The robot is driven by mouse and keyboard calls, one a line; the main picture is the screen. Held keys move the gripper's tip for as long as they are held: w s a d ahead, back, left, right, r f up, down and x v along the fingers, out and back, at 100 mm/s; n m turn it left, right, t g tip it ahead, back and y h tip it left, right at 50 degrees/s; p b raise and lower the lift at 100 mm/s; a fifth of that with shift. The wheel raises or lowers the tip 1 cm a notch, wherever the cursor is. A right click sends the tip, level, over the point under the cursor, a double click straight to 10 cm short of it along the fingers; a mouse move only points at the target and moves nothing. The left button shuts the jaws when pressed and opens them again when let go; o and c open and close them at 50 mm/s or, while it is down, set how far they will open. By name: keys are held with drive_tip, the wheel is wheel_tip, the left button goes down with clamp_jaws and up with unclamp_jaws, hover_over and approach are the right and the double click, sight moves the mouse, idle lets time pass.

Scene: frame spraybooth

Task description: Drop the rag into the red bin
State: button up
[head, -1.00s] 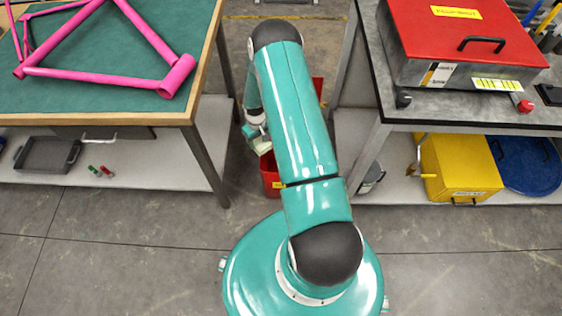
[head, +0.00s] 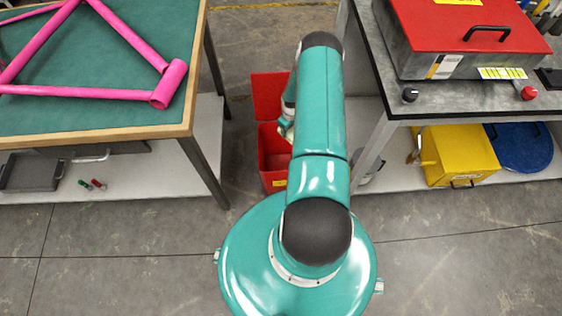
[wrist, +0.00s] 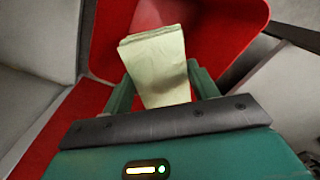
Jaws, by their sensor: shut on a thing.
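The rag (wrist: 157,65) is a pale yellow-green folded cloth in the wrist view. My gripper (wrist: 158,82) is shut on it, with a finger on each side. The red bin (wrist: 225,30) shows behind and around the rag in the wrist view. In the head view the red bin (head: 273,150) stands on the floor between the two tables, with its red lid raised at the back. My arm covers the bin's right side in the head view. My gripper (head: 287,128) is partly hidden there, over the bin's right part.
A green-topped table (head: 100,110) with a pink bike frame (head: 85,93) stands left. A grey bench (head: 450,105) with a red-lidded box (head: 460,40) stands right. A yellow box (head: 460,155) and blue round lid (head: 522,147) sit on its lower shelf.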

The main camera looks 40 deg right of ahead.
drive_tip(key=shift+f, duration=1.45)
drive_tip(key=o, duration=1)
drive_tip(key=shift+o, duration=0.2)
wheel_tip(320, 180, up, 14)
